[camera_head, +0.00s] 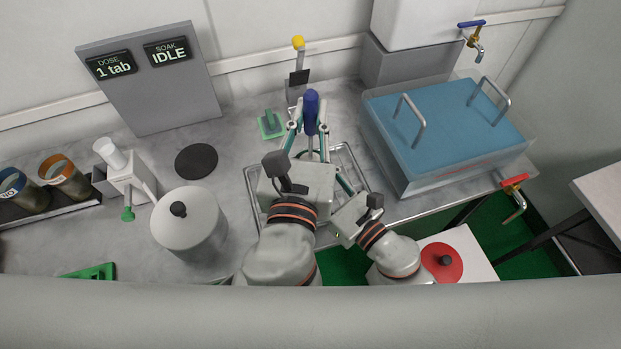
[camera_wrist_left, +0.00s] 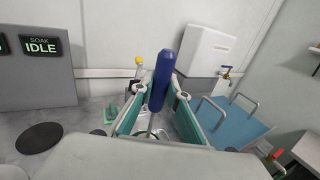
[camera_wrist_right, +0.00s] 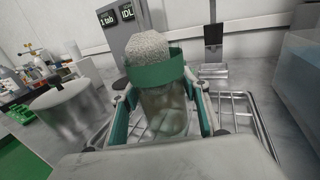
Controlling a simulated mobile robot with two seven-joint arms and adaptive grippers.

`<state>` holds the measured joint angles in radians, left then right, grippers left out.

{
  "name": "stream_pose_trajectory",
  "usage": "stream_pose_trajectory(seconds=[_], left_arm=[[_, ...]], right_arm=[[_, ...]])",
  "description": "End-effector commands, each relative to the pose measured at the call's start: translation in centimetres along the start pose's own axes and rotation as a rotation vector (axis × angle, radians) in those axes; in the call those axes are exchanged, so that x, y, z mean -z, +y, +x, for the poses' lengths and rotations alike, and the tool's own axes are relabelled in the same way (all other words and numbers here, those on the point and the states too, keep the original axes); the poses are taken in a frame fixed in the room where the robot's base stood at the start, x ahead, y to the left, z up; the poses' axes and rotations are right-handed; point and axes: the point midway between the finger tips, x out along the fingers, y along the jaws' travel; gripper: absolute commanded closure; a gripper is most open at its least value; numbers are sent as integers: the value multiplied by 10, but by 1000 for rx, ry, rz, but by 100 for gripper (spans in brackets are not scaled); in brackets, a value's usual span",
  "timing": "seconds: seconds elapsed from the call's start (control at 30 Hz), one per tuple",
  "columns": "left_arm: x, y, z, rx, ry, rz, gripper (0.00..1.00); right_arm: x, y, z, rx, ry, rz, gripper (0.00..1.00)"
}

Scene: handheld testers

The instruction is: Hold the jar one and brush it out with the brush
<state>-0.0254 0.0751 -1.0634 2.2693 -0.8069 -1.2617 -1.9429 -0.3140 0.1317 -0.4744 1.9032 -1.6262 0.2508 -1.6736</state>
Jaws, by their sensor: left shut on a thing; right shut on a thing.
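The brush has a blue handle (camera_head: 311,108) and a thin shaft. My left gripper (camera_head: 308,128) is shut on it, with the handle standing nearly upright between the fingers; it also shows in the left wrist view (camera_wrist_left: 161,80). In the right wrist view a clear jar (camera_wrist_right: 165,118) with a green band stands between the fingers of my right gripper (camera_wrist_right: 158,88), which is shut on it. A white, rough, rounded mass (camera_wrist_right: 152,47) shows above the band; I cannot tell whether it is the brush head. In the head view my left gripper mostly hides the jar.
A wire rack (camera_head: 252,190) lies below both grippers. A blue-lidded clear tank (camera_head: 445,125) stands to the right. A grey lidded pot (camera_head: 188,222) and a black disc (camera_head: 196,161) are to the left. The sign (camera_head: 150,80) reads "DOSE 1 tab" and "SOAK IDLE".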

Motion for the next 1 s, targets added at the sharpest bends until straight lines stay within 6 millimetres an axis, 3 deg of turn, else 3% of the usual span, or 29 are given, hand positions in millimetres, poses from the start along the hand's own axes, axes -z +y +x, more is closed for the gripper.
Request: stream_pose_trajectory(seconds=[0.43, 1.0], left_arm=[[1, 0, 0, 0, 1, 1, 100], [41, 0, 0, -1, 1, 2, 100]], right_arm=[[0, 0, 0, 0, 0, 0, 75], [0, 0, 0, 0, 0, 0, 75]])
